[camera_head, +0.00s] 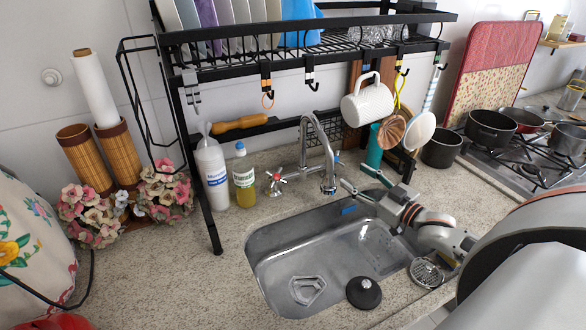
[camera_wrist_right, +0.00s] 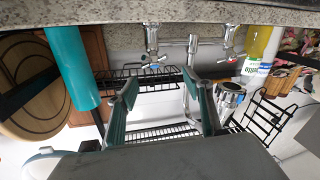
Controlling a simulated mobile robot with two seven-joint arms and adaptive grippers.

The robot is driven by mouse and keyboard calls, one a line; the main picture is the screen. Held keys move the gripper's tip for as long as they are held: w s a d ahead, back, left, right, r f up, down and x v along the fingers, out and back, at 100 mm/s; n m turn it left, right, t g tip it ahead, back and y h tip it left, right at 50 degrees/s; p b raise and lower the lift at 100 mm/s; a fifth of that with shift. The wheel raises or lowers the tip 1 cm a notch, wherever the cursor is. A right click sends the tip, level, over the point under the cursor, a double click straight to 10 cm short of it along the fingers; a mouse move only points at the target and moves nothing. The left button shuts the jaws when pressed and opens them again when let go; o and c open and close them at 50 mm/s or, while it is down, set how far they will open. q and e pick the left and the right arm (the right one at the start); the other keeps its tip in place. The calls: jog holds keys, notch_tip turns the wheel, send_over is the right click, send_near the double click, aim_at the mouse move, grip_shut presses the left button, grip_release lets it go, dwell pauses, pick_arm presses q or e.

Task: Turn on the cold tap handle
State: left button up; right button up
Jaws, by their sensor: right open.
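The chrome tap (camera_head: 313,140) stands behind the sink with a tall curved spout. Its cold handle (camera_head: 337,160), a cross with a blue mark, is on the right of the spout; the hot handle (camera_head: 275,180) with a red mark is on the left. My right gripper (camera_head: 358,177) is open and empty, just right of and in front of the cold handle, apart from it. In the upside-down right wrist view the cold handle (camera_wrist_right: 153,62) shows beyond and between the two open fingers (camera_wrist_right: 160,95). My left gripper is not in view.
A black rack (camera_head: 300,60) stands overhead with a hanging white mug (camera_head: 367,103). A teal cylinder (camera_head: 374,148) stands right of the tap. A yellow bottle (camera_head: 244,180) stands left.

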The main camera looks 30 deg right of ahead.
aim_at(336, 163)
jog(key=shift+m, duration=0.3)
jog(key=shift+w+a+f, duration=0.1)
jog(key=shift+w, duration=2)
jog(key=shift+w+a, duration=0.1)
jog(key=shift+w, duration=2)
jog(key=c, duration=1.1)
